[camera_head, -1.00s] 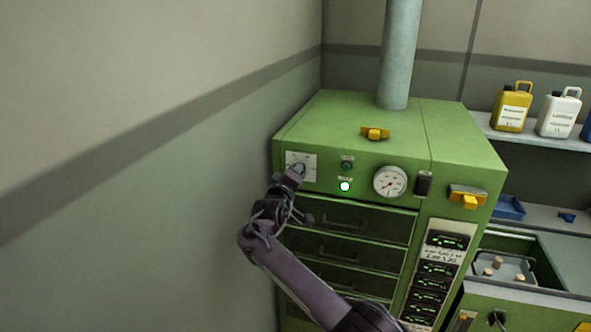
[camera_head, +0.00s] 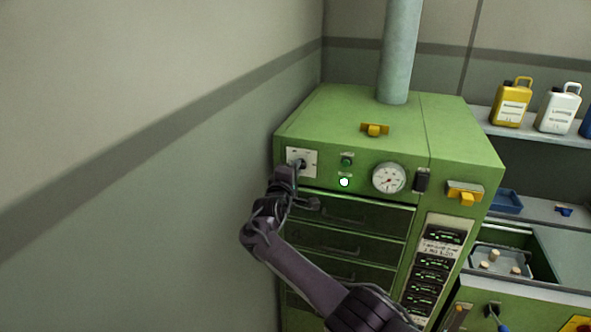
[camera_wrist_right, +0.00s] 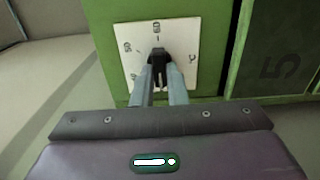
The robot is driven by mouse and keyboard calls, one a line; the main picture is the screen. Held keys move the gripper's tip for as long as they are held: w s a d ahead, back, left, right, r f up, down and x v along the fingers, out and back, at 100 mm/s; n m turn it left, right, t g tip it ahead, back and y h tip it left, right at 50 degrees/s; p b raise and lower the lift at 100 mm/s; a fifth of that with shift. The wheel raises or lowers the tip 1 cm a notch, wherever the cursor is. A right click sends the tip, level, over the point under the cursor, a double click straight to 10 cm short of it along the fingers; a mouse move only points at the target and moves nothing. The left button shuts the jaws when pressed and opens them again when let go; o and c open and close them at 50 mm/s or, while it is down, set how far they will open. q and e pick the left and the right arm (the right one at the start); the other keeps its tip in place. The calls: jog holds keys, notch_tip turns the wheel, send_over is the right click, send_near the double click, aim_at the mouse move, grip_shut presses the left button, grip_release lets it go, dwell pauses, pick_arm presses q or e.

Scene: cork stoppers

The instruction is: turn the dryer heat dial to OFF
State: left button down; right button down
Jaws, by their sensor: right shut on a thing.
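The heat dial is a dark knob (camera_wrist_right: 158,57) on a white square plate (camera_head: 302,155) at the upper left of the green dryer's front (camera_head: 452,146). The knob appears to point toward the top mark. My right gripper (camera_wrist_right: 158,84) is shut on the knob, with one finger on each side. In the head view my right gripper (camera_head: 296,170) comes up from below and covers the plate's lower part. My left gripper is not in view.
A small indicator light (camera_head: 344,182) and a round gauge (camera_head: 389,178) sit right of the dial. Dark drawers (camera_head: 345,215) lie below. A wall (camera_head: 150,150) stands close on the left. A tray (camera_head: 480,266) with cork stoppers and shelved jugs (camera_head: 512,103) are at the right.

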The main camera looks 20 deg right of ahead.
dwell(0.3)
jog(key=c, duration=1.4)
grip_release()
jog(key=shift+w, duration=0.1)
jog(key=shift+c, duration=0.2)
jog(key=b+v, duration=0.1)
jog(key=v, duration=0.6)
jog(key=shift+s+a, duration=0.25)
jog(key=shift+s, duration=0.1)
